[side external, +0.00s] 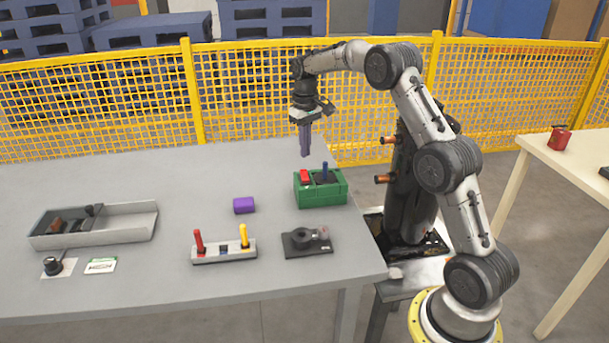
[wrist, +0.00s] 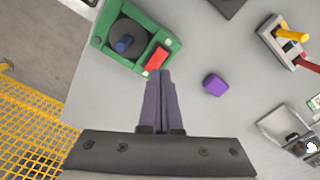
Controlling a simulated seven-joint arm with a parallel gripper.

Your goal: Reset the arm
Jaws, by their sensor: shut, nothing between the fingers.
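My gripper (side external: 306,153) is shut and empty, pointing down above the table near its back right part. In the wrist view my gripper (wrist: 164,75) shows its two dark purple fingers pressed together. A green box (side external: 320,198) with a red block and a blue knob on top stands on the table below and a little to the right of my fingertips in the side view. The box also shows in the wrist view (wrist: 101,41), at the upper left, with my fingers apparently above the table beside it.
A grey base with red and yellow levers (side external: 224,252), a dark device (side external: 307,242), a grey tray (side external: 95,226), and a black knob (side external: 53,265) stand on the grey table (side external: 160,290). A yellow fence (side external: 240,100) runs behind.

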